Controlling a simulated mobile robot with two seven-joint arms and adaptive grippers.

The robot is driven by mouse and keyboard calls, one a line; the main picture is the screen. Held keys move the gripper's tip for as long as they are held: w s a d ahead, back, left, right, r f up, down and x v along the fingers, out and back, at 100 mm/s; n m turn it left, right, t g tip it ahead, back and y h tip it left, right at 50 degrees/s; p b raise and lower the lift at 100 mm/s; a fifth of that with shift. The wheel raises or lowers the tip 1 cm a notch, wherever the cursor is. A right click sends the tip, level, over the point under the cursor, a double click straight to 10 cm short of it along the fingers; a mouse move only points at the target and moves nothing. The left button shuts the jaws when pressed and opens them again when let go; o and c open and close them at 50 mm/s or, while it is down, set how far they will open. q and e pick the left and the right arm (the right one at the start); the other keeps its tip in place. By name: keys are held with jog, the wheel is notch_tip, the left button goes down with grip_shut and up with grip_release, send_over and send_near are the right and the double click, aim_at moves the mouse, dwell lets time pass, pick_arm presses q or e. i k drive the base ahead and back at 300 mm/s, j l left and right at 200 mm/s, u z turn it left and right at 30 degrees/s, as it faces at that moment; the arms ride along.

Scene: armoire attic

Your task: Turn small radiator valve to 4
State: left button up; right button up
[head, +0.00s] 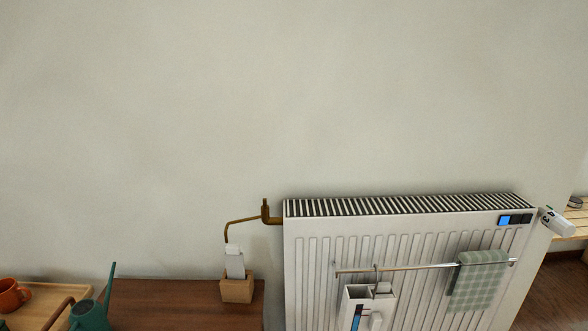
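A small white radiator valve (556,221) sticks out from the upper right end of the white radiator (410,250). Dark digits show on it, seemingly a 4 and a 3. They are small and tilted, and I cannot tell which one is at the mark. Neither of my grippers is in view, and nothing touches the valve.
A rail (420,267) on the radiator holds a green checked towel (478,280) and a white caddy (371,298). A teal watering can (88,312) and orange mug (12,296) stand far left.

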aim_at(551, 219)
jog(key=k+l+z, duration=0.1)
jog(key=z, duration=1.35)
jog(key=i+l+z, duration=0.55)
jog(key=l+z, duration=0.2)
jog(key=l, duration=0.15)
